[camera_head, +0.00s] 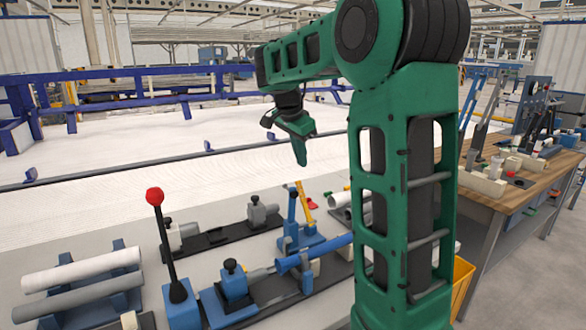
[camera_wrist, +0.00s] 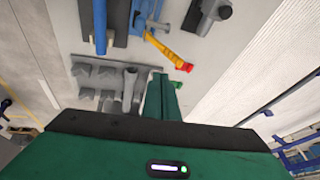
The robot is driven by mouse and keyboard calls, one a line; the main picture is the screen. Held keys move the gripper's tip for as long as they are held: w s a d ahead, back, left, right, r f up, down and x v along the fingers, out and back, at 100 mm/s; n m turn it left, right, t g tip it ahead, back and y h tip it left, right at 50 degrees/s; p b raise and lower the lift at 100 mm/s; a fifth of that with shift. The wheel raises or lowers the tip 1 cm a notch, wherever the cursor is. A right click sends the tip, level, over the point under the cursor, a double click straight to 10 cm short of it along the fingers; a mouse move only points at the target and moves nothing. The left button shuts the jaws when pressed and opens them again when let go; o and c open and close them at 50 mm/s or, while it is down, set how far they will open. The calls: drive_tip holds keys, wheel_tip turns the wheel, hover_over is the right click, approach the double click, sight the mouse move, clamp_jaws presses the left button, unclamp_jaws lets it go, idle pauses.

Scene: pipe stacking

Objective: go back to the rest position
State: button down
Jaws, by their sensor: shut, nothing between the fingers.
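My gripper (camera_head: 299,152) hangs from the green arm above the work table, pointing down. Its fingers are together and hold nothing. In the wrist view the shut green fingers (camera_wrist: 162,97) point toward the table below, apart from everything on it. A white pipe (camera_head: 82,269) and a grey pipe (camera_head: 78,296) lie side by side on a blue rack (camera_head: 132,262) at the left. A blue pipe (camera_head: 314,252) lies at a blue fixture near the middle, and it also shows in the wrist view (camera_wrist: 100,28).
A lever with a red knob (camera_head: 155,196) stands upright at the front. Clamps stand on dark rails (camera_head: 225,232) behind it. A wooden bench (camera_head: 490,195) with tools stands at the right. Above the table is free room.

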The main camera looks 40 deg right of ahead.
drive_tip(key=shift+r, duration=0.2)
drive_tip(key=shift+a, duration=0.1)
drive_tip(key=s+a+f+n+y, duration=0.1)
drive_tip(key=s+a+f+n, duration=0.3)
drive_tip(key=s, duration=0.7)
drive_tip(key=s+a+f+n+g+y, duration=0.1)
drive_tip(key=s+a+f+n, duration=0.3)
drive_tip(key=s, duration=0.7)
drive_tip(key=s+a+f+n+y, duration=0.2)
drive_tip(key=s+f, duration=0.5)
drive_tip(key=s, duration=0.4)
drive_tip(key=a+n, duration=0.1)
drive_tip(key=a, duration=0.1)
drive_tip(key=shift+a+n+g, duration=0.35)
drive_tip(key=shift+n+g, duration=0.05)
drive_tip(key=shift+s, duration=0.1)
drive_tip(key=shift+w+f, duration=0.2)
drive_tip(key=shift+w, duration=0.45)
